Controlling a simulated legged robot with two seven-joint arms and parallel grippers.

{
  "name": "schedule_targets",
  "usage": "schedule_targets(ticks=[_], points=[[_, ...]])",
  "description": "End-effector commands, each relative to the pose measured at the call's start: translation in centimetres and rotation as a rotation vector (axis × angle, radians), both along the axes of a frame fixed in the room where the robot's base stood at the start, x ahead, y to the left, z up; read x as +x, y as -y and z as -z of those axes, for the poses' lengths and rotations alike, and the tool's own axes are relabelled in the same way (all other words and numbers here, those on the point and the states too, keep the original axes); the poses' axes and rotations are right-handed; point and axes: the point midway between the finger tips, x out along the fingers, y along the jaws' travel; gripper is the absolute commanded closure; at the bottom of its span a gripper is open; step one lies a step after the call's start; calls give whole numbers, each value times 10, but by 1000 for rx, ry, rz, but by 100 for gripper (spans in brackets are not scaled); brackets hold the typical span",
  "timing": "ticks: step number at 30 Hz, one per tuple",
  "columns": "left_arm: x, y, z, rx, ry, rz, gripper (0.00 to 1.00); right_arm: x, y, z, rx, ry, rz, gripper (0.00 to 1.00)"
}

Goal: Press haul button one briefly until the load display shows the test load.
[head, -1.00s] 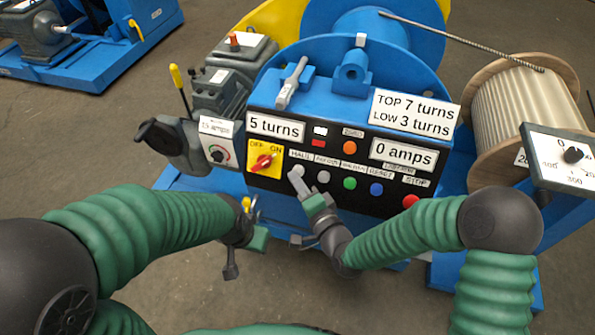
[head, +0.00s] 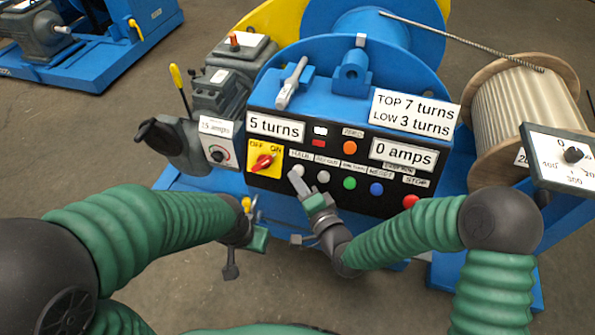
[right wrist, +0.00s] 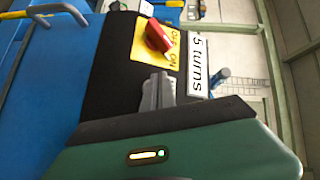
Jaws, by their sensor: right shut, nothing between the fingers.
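The black control panel (head: 265,200) on the blue winch shows a pale button (head: 298,171) under a label that reads like HAUL. My right gripper (head: 295,181) is shut and empty, with its tips just below and very close to that button. I cannot tell whether they touch it. In the right wrist view the shut fingers (right wrist: 158,91) are in front of the panel, and the button is not seen. A display (head: 403,153) reads 0 amps and another (head: 275,127) reads 5 turns. My left gripper (head: 243,236) hangs below the panel's left end, its jaws unclear.
The red rotary switch (head: 262,162) sits on a yellow OFF/ON plate. More buttons run to the right, ending in a red STOP button (head: 411,201). A dial gauge (head: 573,155) stands far right by the rope spool (head: 515,112). A sign (head: 415,112) gives top 7, low 3 turns.

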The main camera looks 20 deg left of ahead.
Motion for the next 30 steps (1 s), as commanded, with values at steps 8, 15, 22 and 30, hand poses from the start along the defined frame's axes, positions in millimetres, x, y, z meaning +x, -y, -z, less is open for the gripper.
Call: schedule_targets(ticks=[8,15,22,30], points=[[0,0,1,0,0,0,64,6,1,2,1,0,1,100],[0,0,1,0,0,0,64,6,1,2,0,0,0,100],[0,0,2,0,0,0,64,9,1,4,0,0,1,100],[0,0,3,0,0,0,64,12,1,5,0,-1,1,100]])
